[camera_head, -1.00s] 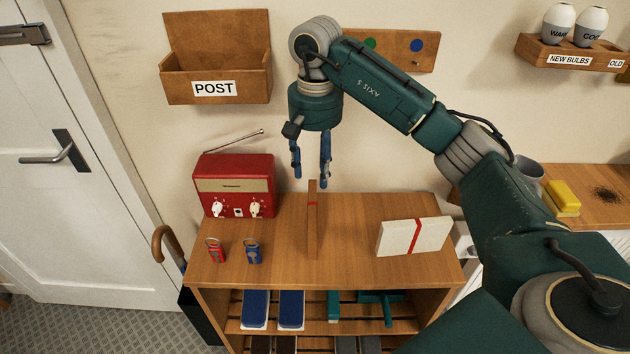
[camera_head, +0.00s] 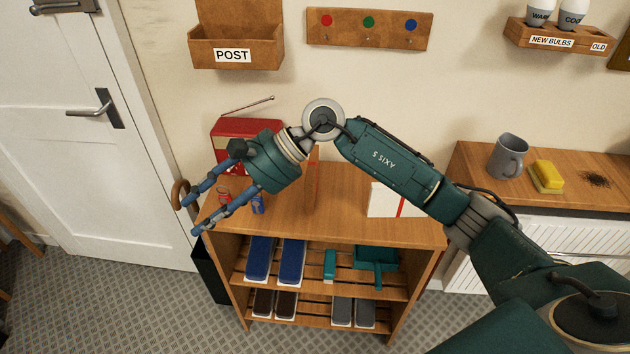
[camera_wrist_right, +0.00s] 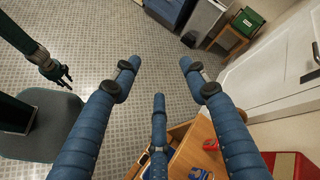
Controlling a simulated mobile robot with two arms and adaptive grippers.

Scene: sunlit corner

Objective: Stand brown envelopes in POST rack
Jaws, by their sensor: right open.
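The wooden POST rack (camera_head: 235,55) hangs on the wall at upper left; I see nothing standing in it. A thin brown upright piece with a red band (camera_head: 313,185), seen nearly edge-on, stands on the cabinet top; it looks like a brown envelope, partly hidden by my right arm. My right gripper (camera_head: 188,214) is open and empty, left of the cabinet's front left corner, well below the rack and apart from the brown piece. Its spread blue fingers fill the right wrist view. My left gripper (camera_wrist_right: 58,74) shows small there, its finger opening unclear.
The cabinet (camera_head: 345,220) also carries a red radio (camera_head: 232,140), two small cans (camera_head: 258,205) and a white package with a red band (camera_head: 388,201). A hook board (camera_head: 370,28) hangs right of the rack.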

